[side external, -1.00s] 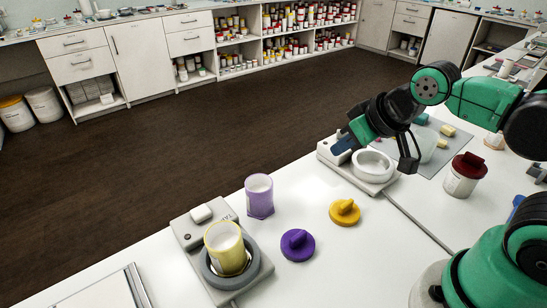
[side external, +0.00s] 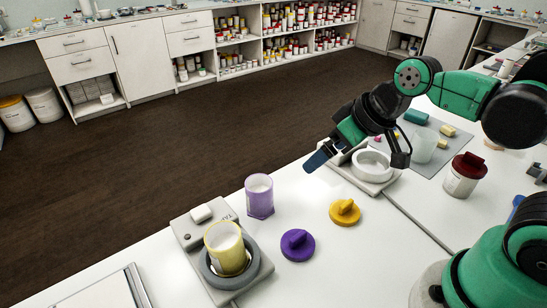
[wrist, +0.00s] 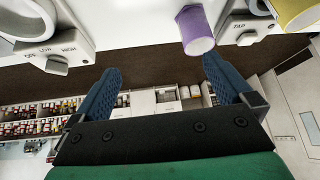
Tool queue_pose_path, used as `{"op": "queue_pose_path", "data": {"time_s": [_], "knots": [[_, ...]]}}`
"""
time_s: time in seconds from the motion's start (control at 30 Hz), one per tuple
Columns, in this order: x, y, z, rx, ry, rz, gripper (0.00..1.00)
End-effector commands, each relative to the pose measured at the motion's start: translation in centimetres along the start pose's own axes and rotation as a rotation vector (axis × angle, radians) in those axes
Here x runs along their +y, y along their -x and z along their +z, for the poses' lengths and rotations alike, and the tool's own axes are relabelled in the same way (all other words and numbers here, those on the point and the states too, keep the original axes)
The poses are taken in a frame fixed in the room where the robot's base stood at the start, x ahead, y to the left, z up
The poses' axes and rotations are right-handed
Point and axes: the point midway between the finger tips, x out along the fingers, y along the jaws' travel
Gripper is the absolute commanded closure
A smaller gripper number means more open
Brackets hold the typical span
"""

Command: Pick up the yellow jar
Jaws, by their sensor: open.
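The yellow jar (side external: 225,247) stands open-topped in the grey ring of a scale-like device (side external: 255,280) at the front left of the white table. Its edge also shows at the top right of the wrist view (wrist: 296,12). My gripper (side external: 313,164) is open and empty, up and to the right of the yellow jar and apart from it. In the wrist view its two blue fingers (wrist: 163,74) are spread wide with nothing between them. The purple jar (side external: 259,198) stands between my gripper and the yellow jar.
A purple lid (side external: 297,245) and a yellow lid (side external: 344,211) lie on the table. A device with a white ring (side external: 371,169) stands near my gripper. A jar with a dark red lid (side external: 464,176) and a clear beaker (side external: 424,148) are farther right.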

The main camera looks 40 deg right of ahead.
Motion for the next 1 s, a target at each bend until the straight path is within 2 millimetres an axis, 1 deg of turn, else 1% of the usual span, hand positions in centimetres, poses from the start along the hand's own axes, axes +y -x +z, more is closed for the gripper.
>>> {"op": "queue_pose_path", "data": {"time_s": [0.03,0.13,0.27,0.37,0.5,0.6,0.7,0.87,1.0], "knots": [[-0.9,-0.6,-0.5,-0.027,0.054,-0.063,0.00],[-3.3,-2.0,-1.3,-0.072,0.196,-0.227,0.00],[-6.5,-3.7,-2.0,-0.076,0.398,-0.465,0.00],[-8.9,-4.9,-2.4,-0.032,0.560,-0.657,0.00],[-11.8,-6.3,-2.2,0.100,0.780,-0.918,0.00],[-13.2,-6.9,-1.8,0.219,0.907,-1.066,0.00],[-14.0,-7.2,-1.2,0.324,0.995,-1.166,0.00],[-14.6,-7.4,-0.7,0.416,1.062,-1.237,0.00],[-15.9,-7.8,-0.2,0.430,1.073,-1.248,0.00]]}}
